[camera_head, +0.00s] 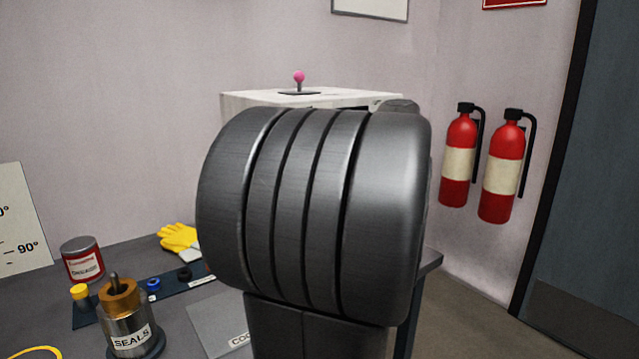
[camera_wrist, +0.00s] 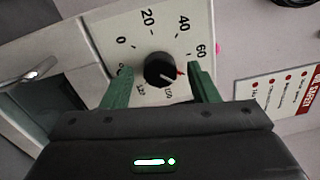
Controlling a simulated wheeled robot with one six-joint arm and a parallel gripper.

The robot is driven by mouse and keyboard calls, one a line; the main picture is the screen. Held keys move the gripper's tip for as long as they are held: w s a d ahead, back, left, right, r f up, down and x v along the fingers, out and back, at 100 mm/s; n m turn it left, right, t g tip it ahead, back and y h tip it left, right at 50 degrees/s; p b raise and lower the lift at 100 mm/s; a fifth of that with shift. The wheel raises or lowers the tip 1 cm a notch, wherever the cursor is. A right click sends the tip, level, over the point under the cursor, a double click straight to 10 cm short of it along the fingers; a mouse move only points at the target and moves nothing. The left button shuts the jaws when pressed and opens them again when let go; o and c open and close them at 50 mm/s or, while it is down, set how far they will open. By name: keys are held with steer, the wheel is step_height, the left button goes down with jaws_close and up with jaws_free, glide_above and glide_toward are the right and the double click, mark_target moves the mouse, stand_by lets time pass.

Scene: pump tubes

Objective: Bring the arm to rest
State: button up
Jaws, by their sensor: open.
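My gripper (camera_wrist: 160,69) shows in the wrist view with two green fingers spread apart, open, holding nothing. A black round knob (camera_wrist: 160,72) on a pale dial panel (camera_wrist: 190,22) appears between the fingertips in the picture. Clear space shows on both sides of the knob; I cannot tell how far the fingertips are from the panel. The dial carries numbers such as 0, 20, 40 and 60, and a small red mark lies at the knob's right. In the head view my dark arm link fills the middle and hides what is behind it; my gripper is not seen there.
A white cabinet (camera_head: 240,98) with a pink-topped lever (camera_head: 299,78) stands behind my arm. The bench at left holds a seals canister (camera_head: 128,318), a red can (camera_head: 83,262) and yellow gloves (camera_head: 178,238). Two fire extinguishers (camera_head: 460,160) (camera_head: 503,170) hang at right.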

steer(key=v, duration=1.3)
steer(key=w+a+m+p, duration=0.8)
steer(key=m+p, duration=0.9)
steer(key=p, duration=0.8)
steer(key=shift+w+r+m+h+p, duration=0.3)
steer(key=shift+w+h+p, duration=0.1)
steer(key=shift+w, duration=1.1)
steer(key=shift+a+f, duration=0.1)
steer(key=shift+a, duration=0.05)
